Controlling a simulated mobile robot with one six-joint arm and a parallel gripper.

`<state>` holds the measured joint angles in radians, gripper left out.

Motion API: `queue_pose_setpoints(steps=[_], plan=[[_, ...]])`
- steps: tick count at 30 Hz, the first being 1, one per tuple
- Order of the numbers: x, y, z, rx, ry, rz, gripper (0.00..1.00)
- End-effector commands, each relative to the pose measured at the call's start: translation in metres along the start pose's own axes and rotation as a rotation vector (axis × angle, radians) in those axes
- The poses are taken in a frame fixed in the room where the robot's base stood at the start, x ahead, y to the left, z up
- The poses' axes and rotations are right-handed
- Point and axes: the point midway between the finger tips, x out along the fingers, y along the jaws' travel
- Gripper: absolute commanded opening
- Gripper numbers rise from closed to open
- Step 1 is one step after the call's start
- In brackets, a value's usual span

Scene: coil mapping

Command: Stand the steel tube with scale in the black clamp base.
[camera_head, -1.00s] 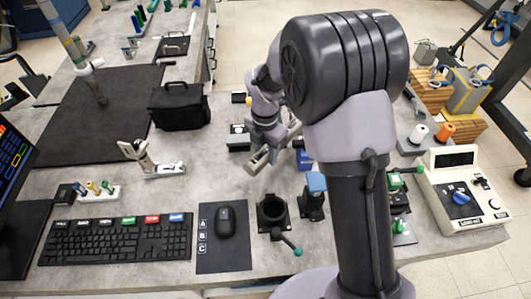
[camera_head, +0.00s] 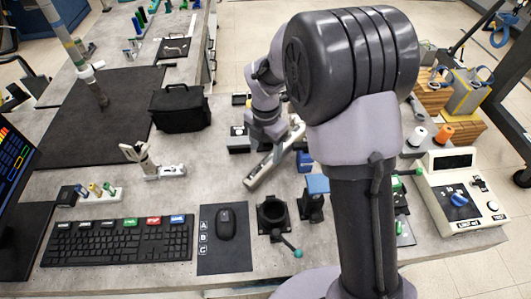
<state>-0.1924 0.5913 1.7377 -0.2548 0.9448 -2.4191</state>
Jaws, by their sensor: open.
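The black clamp base (camera_head: 272,212) stands on the grey table right of the mouse. Its round socket looks empty, and a lever with a green knob (camera_head: 298,254) points to the front right. My gripper (camera_head: 274,160) is open, behind the clamp base and apart from it. It is turned at a slant, and its fingertips are hard to make out. I cannot identify the steel tube with scale for sure. A tall banded pole (camera_head: 78,48) stands on the dark mat at the upper left, but I cannot tell whether it is that tube.
A blue-topped block (camera_head: 317,186) stands close right of the clamp base. The mouse (camera_head: 225,223) and keyboard (camera_head: 118,241) lie to its left. A black bag (camera_head: 180,107) is farther back. A white meter box (camera_head: 462,190) stands at the right. My arm hides part of the table.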

Motion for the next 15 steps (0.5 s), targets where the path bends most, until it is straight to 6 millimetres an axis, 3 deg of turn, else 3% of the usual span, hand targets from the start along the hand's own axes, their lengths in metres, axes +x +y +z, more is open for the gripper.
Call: queue_pose_setpoints(steps=[1,6,12,14,15], plan=[[-0.023,0.001,0.001,0.000,-0.002,0.004,0.64],[-0.068,0.000,0.000,0.000,-0.001,0.002,0.64],[-0.094,-0.001,0.000,0.014,0.000,0.004,0.64],[-0.109,-0.007,-0.002,0.104,-0.005,0.023,0.64],[-0.126,-0.016,-0.005,0.226,-0.010,0.050,0.64]])
